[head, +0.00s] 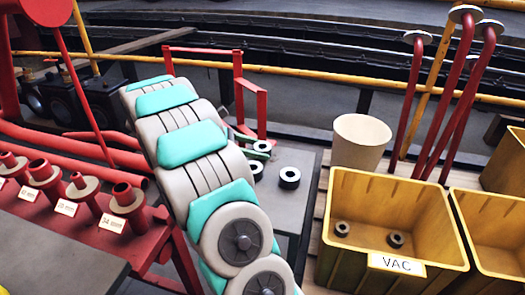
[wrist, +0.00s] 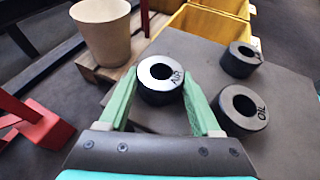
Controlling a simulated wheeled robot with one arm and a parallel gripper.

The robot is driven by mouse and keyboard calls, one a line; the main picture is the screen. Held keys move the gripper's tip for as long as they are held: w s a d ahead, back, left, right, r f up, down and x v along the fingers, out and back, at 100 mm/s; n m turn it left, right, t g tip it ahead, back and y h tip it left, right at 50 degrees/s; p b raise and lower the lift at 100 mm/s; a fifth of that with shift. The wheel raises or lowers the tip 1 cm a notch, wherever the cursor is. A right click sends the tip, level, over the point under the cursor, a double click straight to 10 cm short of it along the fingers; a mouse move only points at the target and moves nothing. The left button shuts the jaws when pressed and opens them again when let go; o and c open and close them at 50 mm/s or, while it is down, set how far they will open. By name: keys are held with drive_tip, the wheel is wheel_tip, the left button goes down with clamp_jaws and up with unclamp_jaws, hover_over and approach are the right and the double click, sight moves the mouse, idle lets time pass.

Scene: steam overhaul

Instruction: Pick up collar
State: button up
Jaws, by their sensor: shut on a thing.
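A dark ring-shaped collar with a bright top (wrist: 160,72) is between the green fingers of my gripper (wrist: 160,98) in the wrist view. Its marking looks like "AIR", but I cannot read it surely. The fingers touch it on both sides. In the head view my gripper (head: 256,146) is at the far end of the grey table, around this collar (head: 262,146). I cannot tell whether the collar is clear of the tabletop. A collar marked "OIL" (wrist: 243,108) stands close on the right in the wrist view. A third collar (wrist: 240,60) stands farther off.
The grey table (head: 308,165) also bears the two loose collars. A beige tub (head: 360,141) stands beyond it. A yellow bin labelled "VAC" (head: 345,205) holds two small dark rings. Red posts (head: 262,115) stand behind the table. A red rack with flanged pipe stubs (head: 45,180) is at left.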

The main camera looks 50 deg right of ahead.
clamp_jaws()
drive_tip(key=shift+r, duration=0.1)
idle(0.4)
